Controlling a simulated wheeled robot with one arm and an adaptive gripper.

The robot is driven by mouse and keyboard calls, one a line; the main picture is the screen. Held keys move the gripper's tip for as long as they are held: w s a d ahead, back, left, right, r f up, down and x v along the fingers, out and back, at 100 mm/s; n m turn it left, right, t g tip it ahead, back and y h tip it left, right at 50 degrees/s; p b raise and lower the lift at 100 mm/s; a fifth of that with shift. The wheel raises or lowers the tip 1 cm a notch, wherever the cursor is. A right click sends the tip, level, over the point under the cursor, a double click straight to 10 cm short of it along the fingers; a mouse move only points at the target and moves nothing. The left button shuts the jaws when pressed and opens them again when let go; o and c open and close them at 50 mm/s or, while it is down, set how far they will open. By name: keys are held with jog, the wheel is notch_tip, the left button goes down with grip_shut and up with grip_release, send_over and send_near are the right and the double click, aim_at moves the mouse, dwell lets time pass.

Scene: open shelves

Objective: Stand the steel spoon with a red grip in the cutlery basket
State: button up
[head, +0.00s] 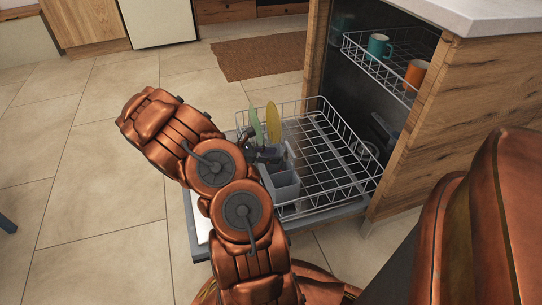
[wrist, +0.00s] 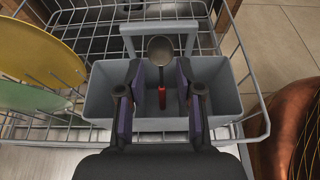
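The steel spoon (wrist: 161,62) is in the grey cutlery basket (wrist: 98,98), bowl up and red grip down, seen in the wrist view. It looks nearly upright, in the middle part of the basket. My gripper (wrist: 158,88) is open over the basket, with one finger on each side of the spoon and a visible gap to both. The lower end of the grip is hard to make out. In the head view, my gripper (head: 268,153) is at the basket (head: 283,187); my arm hides part of it, and I cannot make out the spoon there.
The basket stands in the pulled-out lower dishwasher rack (head: 335,178). A green plate (head: 256,124) and a yellow plate (head: 273,122) stand beside it. The upper rack holds a teal mug (head: 378,45) and an orange mug (head: 415,74).

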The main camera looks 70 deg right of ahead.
jog(key=shift+w+a, duration=0.1)
jog(key=v, duration=1.1)
jog(key=shift+w+a+r, duration=0.2)
jog(key=shift+r, duration=0.05)
jog(key=shift+r, duration=0.1)
dwell(0.5)
jog(key=s+a+r+m+t+y+p, duration=0.1)
jog(key=a+r+m+p, duration=0.1)
jog(key=a+r+p, duration=0.6)
jog(key=s+a+r+m+t+y+p, duration=0.15)
jog(key=r+p, duration=0.25)
jog(key=r, duration=0.7)
jog(key=s+a+r+m+t+y+p, duration=0.1)
jog(key=a+r+m+p, duration=0.2)
jog(key=a+r+p, duration=0.55)
jog(key=s+a+r+m+t+y+p, duration=0.1)
jog(key=s+a+r+p, duration=0.3)
jog(key=a+r+p, duration=0.6)
jog(key=s+a+r+m+t+y+p, duration=0.1)
jog(key=s+a+r+t+y+p, duration=0.3)
jog(key=a+r+p, duration=0.6)
notch_tip(320, 180, up, 7)
jog(key=shift+s+a+r+y, duration=0.1)
jog(key=shift+s+a+y, duration=0.25)
jog(key=shift+s+a, duration=0.55)
jog(key=shift+w, duration=0.15)
